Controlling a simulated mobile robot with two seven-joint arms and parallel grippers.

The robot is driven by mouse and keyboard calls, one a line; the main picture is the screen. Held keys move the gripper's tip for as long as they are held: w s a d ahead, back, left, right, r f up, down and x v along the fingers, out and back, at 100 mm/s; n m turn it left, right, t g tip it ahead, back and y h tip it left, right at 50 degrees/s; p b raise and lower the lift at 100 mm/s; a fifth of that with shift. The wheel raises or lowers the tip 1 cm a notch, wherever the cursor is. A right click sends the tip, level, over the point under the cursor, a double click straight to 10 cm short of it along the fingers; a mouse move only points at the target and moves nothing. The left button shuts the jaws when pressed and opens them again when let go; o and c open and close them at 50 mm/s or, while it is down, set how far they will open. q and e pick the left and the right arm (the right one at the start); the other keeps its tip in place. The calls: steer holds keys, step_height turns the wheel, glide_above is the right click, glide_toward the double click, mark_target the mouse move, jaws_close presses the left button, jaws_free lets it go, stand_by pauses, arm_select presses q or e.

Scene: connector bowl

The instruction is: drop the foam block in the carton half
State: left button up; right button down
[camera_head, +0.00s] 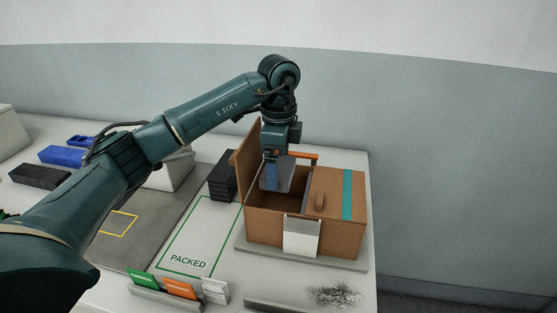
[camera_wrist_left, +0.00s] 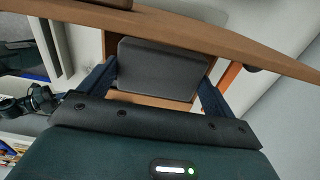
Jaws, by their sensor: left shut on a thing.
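The brown carton (camera_head: 263,225) stands on a grey base at the right of the table. Its left half is open with a flap raised; its right half is covered by a lid with a teal strip. My left gripper (camera_head: 273,174) points down over the open half. It is shut on the dark grey foam block (camera_head: 287,177), which hangs at the mouth of the opening. The left wrist view shows the foam block (camera_wrist_left: 162,68) between the two fingers, with carton walls around it. The block's lower edge and the carton floor are partly hidden. My right gripper is out of view.
A raised flap (camera_head: 245,160) borders the opening on the left, and an orange strip (camera_head: 303,155) lies at the back. A white label (camera_head: 301,236) is on the front. Black blocks (camera_head: 223,182) are stacked left of the carton. The PACKED area (camera_head: 195,235) is clear.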

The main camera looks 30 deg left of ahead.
arm_select(q)
steer(key=o, duration=0.7)
step_height(320, 180, up, 13)
steer(key=shift+p, duration=0.35)
stand_by(0.5)
